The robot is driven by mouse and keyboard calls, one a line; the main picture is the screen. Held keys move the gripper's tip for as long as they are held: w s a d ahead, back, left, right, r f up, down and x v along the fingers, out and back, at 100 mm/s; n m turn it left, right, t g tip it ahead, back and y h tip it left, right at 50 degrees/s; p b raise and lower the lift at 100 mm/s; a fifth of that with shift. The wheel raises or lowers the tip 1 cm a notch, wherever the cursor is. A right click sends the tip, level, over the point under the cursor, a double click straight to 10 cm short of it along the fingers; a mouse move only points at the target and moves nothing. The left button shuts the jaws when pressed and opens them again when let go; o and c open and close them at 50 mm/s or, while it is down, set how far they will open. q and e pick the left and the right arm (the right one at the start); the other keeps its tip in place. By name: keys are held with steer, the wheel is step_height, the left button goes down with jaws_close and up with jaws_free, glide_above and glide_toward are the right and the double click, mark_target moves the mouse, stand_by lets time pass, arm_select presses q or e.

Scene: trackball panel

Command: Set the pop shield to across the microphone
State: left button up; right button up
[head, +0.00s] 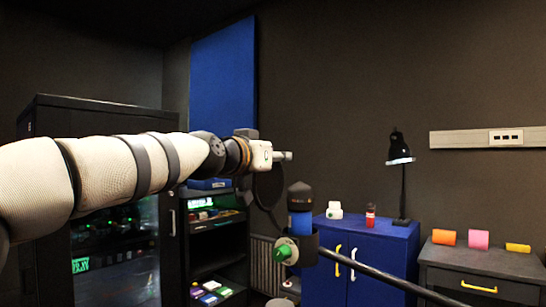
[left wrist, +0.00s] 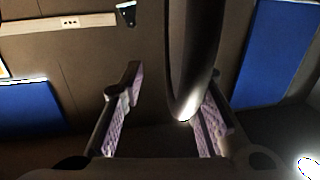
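The microphone (head: 300,203), with a black top and a blue body, stands upright in a dark holder on a boom arm. The pop shield (head: 268,186) is a dark disc seen at a slant, just left of the microphone and apart from its front. My left gripper (head: 284,156) is at the shield's upper edge. In the left wrist view the shield (left wrist: 192,60) reaches down between the open fingers of my left gripper (left wrist: 168,112). It lies close to the right finger, with a clear gap to the left one; contact cannot be told. My right gripper is out of view.
A green knob (head: 285,251) sits below the microphone, by the boom arm (head: 375,272). A blue cabinet (head: 385,262) with small items and a black lamp (head: 402,165) stands behind. A grey drawer unit (head: 490,262) is at right, a dark rack (head: 95,115) at left.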

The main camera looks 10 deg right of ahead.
arm_select(q)
steer(key=shift+a, duration=0.15)
steer(key=v, duration=1.2)
